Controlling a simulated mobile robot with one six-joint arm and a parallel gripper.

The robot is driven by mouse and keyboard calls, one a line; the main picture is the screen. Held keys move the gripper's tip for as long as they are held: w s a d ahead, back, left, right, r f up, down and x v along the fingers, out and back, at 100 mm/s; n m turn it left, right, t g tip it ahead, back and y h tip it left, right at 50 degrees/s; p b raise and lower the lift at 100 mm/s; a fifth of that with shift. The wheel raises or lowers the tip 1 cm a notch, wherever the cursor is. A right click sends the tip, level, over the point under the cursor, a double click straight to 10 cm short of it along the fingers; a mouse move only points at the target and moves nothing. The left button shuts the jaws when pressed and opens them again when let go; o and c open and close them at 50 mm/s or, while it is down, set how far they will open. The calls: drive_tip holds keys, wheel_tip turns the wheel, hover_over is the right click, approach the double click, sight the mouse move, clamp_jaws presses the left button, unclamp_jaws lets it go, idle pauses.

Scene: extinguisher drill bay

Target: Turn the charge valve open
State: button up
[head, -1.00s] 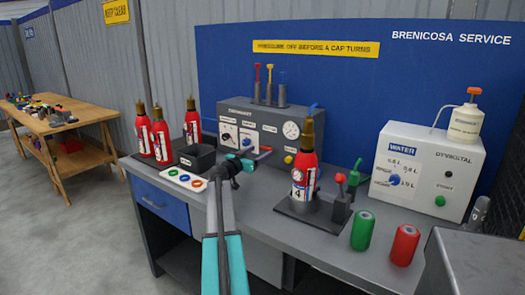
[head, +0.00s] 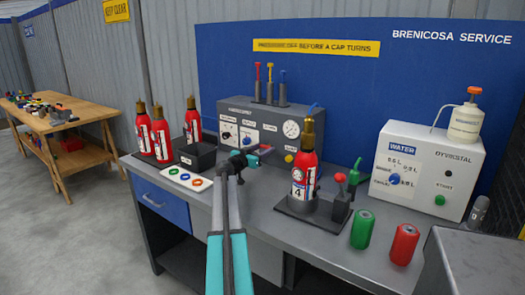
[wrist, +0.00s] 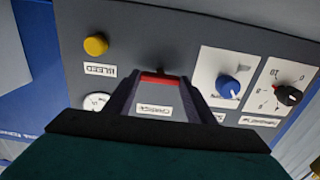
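The charge valve's red handle (wrist: 158,79) lies between my fingertips in the wrist view, on the grey panel beside a small white label (wrist: 154,109). My gripper (wrist: 160,88) has its two dark fingers apart, one on each side of the red handle. I cannot tell whether they touch it. In the head view my gripper (head: 262,152) is at the front of the grey charging panel (head: 236,117), and my arm and gripper hide most of the handle.
The panel also carries a yellow bleed button (wrist: 96,45), a blue knob (wrist: 228,86), a black knob (wrist: 289,95) and a gauge (head: 291,129). A red extinguisher (head: 304,178) stands upright to the right. A tray of coloured rings (head: 184,179) lies left of my arm.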

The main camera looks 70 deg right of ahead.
drive_tip(key=shift+f+n+b, duration=0.15)
drive_tip(key=shift+n+b, duration=0.35)
drive_tip(key=shift+b, duration=0.1)
drive_tip(key=n+b, duration=0.2)
drive_tip(key=shift+n+b, duration=0.4)
drive_tip(key=n+b, duration=0.2)
drive_tip(key=n, duration=0.7)
drive_tip(key=shift+w+r, duration=0.1)
drive_tip(key=shift+r, duration=0.1)
drive_tip(key=n+p, duration=0.1)
drive_tip(key=n, duration=0.4)
